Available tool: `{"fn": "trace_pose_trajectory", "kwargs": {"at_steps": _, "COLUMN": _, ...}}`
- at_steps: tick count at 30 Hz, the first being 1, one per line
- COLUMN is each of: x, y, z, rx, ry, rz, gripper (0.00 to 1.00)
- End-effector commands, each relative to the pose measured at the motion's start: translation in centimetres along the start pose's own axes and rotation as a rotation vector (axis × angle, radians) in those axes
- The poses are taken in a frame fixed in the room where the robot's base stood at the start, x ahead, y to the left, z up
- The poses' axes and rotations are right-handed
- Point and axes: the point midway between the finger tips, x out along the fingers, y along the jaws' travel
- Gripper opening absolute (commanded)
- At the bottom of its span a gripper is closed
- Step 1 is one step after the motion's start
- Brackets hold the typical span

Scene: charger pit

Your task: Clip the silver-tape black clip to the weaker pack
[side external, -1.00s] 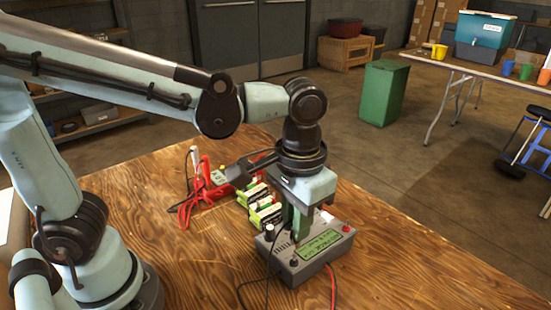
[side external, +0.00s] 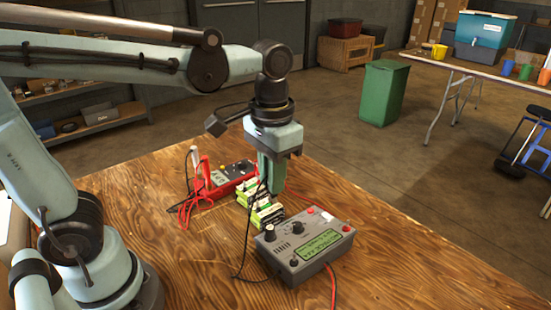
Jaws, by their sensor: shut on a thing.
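My gripper (side external: 272,190) points down over the green-and-white battery packs and is shut. A black lead (side external: 247,222) runs from its fingers down to the table, so it holds the black clip; the clip and any silver tape are too small or hidden to make out. One pack (side external: 266,215) lies nearer the charger, just below the fingers. The other pack (side external: 246,192) lies behind it, to the left, partly hidden by the gripper. I cannot tell whether the clip touches a pack, or which pack is weaker.
A grey charger (side external: 303,247) with a green screen, knobs and a red lead stands in front of the packs. A red meter (side external: 230,177) with red leads and a white-tipped probe lies behind left. The wooden table (side external: 370,240) is clear at right.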

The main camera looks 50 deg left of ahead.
Motion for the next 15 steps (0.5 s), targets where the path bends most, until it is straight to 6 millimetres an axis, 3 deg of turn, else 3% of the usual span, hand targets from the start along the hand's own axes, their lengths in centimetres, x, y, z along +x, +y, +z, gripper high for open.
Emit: {"fn": "trace_pose_trajectory", "kwargs": {"at_steps": 15, "x": 0.0, "y": -10.6, "z": -1.8, "rx": -0.007, "ry": 0.000, "rz": 0.000, "gripper": 0.00}}
